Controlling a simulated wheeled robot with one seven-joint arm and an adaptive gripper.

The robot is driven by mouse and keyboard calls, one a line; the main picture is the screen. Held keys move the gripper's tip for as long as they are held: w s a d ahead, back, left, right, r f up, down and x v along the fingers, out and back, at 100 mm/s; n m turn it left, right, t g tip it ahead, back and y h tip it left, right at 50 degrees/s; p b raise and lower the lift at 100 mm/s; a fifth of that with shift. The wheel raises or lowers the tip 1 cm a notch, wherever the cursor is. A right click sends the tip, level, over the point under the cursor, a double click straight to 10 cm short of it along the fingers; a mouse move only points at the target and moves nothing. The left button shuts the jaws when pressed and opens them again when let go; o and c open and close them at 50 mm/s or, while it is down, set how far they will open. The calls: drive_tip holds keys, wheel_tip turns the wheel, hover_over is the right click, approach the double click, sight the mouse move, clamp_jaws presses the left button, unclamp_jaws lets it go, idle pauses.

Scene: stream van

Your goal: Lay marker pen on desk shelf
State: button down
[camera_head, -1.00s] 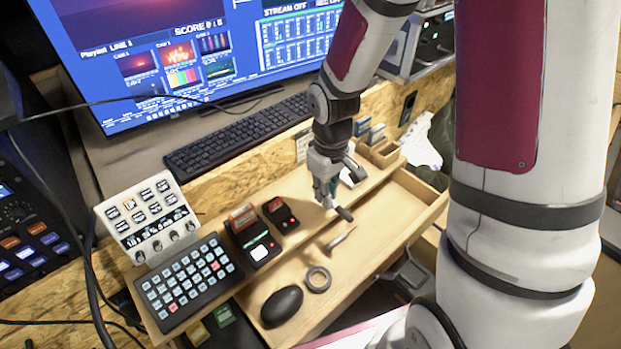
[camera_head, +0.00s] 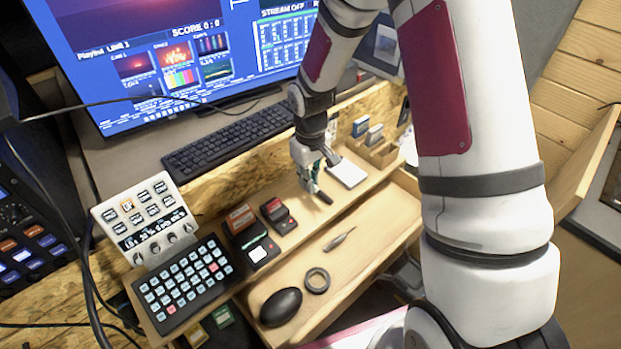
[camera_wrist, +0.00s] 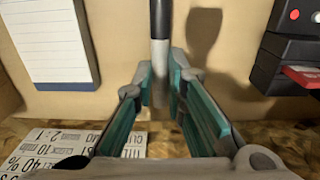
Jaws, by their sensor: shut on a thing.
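My gripper (camera_head: 312,184) is shut on the marker pen (camera_head: 325,197), whose dark end sticks out past the fingers. In the wrist view the pen (camera_wrist: 160,22) runs between the teal-lined fingers, black at the far part and grey nearer the fingers. The desk shelf (camera_head: 295,190) is the light wooden ledge under the gripper. I cannot tell whether the pen touches it; a shadow of the gripper falls on the wood beside it.
A notepad (camera_head: 347,172) lies right of the gripper, and red-and-black card readers (camera_head: 278,215) stand to its left. Below is an open drawer with a pointed tool (camera_head: 339,239), a tape ring (camera_head: 317,280) and a mouse (camera_head: 281,306). A keyboard (camera_head: 228,141) lies behind.

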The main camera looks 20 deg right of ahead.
drive_tip(key=shift+f, duration=0.15)
drive_tip(key=c, duration=1.6)
unclamp_jaws()
drive_tip(key=shift+c, duration=0.2)
drive_tip(key=s+r+m, duration=0.1)
drive_tip(key=s+r, duration=0.2)
drive_tip(key=r, duration=0.7)
drive_tip(key=s+r, duration=0.2)
drive_tip(key=r, duration=0.8)
drive_tip(key=s+r+m+t, duration=0.1)
drive_tip(key=s+r, duration=0.3)
drive_tip(key=s, duration=0.7)
drive_tip(key=s+d+r+m+t, duration=0.1)
drive_tip(key=s+r, duration=0.4)
drive_tip(key=s, duration=0.6)
drive_tip(key=shift+s+d+m+t, duration=0.15)
drive_tip(key=shift+d+m+t, duration=0.05)
drive_tip(key=shift+m+t, duration=0.65)
